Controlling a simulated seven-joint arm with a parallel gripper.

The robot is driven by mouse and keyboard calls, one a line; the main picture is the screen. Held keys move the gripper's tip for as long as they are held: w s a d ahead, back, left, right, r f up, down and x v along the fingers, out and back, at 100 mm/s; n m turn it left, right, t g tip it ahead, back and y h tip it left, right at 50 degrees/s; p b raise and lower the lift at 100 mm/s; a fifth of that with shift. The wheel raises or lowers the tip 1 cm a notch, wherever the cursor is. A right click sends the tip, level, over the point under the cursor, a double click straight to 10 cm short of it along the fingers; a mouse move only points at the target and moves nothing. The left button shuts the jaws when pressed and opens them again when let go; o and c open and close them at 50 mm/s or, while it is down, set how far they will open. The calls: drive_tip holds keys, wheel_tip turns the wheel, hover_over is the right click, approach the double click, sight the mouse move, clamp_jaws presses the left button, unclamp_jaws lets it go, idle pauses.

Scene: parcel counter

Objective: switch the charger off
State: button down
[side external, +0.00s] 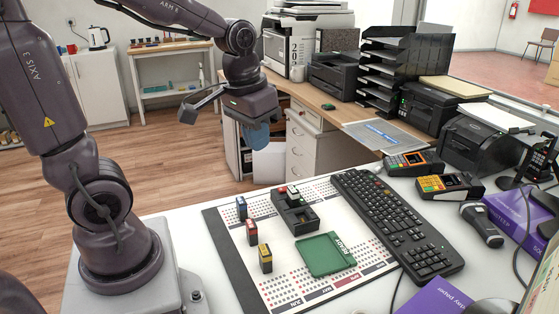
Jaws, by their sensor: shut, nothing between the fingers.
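The charger appears to be the dark box (297,216) on the white patterned mat, in the side external view. It has open bays, and small red and white parts show at its far end. I cannot make out which of these is a switch or what position it is in. My gripper (256,138) is shut and empty. It hangs in the air beyond the counter's far edge, up and to the left of the charger, and touches nothing. Its fingertips look bluish and are small in the picture.
Blue (241,208), red (252,232) and yellow (265,258) capped blocks stand upright left of the charger. A green tray (325,254) lies in front of it. A black keyboard (398,222) lies to the right, with card terminals (449,187) and a scanner (482,224) beyond.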

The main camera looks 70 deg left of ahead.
drive_tip(key=w+a+f+n+g, duration=0.2)
drive_tip(key=w+a+f+n, duration=0.3)
drive_tip(key=a+f, duration=0.25)
drive_tip(key=n, duration=0.9)
hover_over(279, 190)
wheel_tip(279, 190, down, 9)
drive_tip(key=shift+a+f+n, duration=0.15)
drive_tip(key=shift+f+n, duration=0.15)
drive_tip(key=shift+f, duration=3.35)
drive_tip(key=shift+f, duration=0.65)
drive_tip(key=shift+w+r, duration=0.1)
drive_tip(key=shift+r, duration=2.35)
